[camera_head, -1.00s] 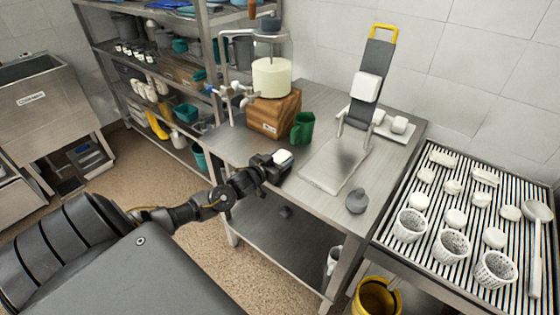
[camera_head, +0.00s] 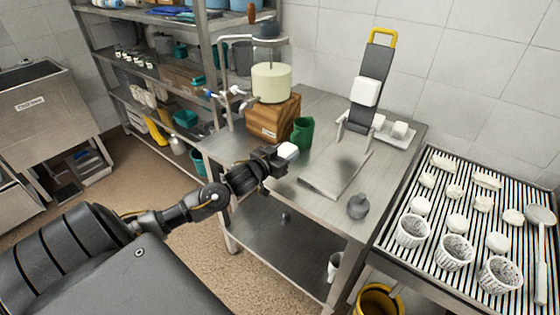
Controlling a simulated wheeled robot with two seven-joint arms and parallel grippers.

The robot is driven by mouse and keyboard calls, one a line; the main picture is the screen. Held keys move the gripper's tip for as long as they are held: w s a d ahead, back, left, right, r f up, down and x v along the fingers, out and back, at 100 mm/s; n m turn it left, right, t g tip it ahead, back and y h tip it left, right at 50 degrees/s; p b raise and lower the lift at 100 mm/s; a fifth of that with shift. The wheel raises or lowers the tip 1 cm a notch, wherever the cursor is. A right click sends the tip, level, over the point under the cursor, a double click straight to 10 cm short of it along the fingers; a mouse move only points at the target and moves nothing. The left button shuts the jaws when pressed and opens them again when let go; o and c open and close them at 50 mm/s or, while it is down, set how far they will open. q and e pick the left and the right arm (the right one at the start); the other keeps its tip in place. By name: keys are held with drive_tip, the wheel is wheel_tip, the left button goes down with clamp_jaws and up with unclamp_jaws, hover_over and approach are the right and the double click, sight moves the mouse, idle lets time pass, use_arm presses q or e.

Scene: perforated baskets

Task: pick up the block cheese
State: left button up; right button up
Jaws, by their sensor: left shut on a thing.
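My left gripper (camera_head: 279,158) is shut on a small white block of cheese (camera_head: 288,151). It holds the block over the left front part of the steel table (camera_head: 318,143), in front of the green cup (camera_head: 302,132). The gripper fingers hide part of the block. I cannot tell how far the block is above the table top. Another white block (camera_head: 399,130) lies on the white tray at the back right of the table. A larger white block (camera_head: 365,92) sits on the tilted dark board. My right gripper is not in view.
A wooden block (camera_head: 274,117) with a clear vessel (camera_head: 271,82) stands behind the gripper. A steel plate (camera_head: 335,175) and a grey weight (camera_head: 358,206) lie to the right. A slatted rack (camera_head: 390,228) holds perforated baskets (camera_head: 455,250) and several white cheeses.

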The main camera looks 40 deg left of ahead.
use_arm(q)
drive_tip(key=s+d+r+b, duration=0.2)
drive_tip(key=s+d+r, duration=0.2)
drive_tip(key=d, duration=0.5)
drive_tip(key=shift+s+r, duration=0.25)
drive_tip(key=shift+r, duration=0.4)
drive_tip(key=s+d, duration=0.7)
drive_tip(key=d, duration=0.4)
drive_tip(key=shift+f, duration=0.45)
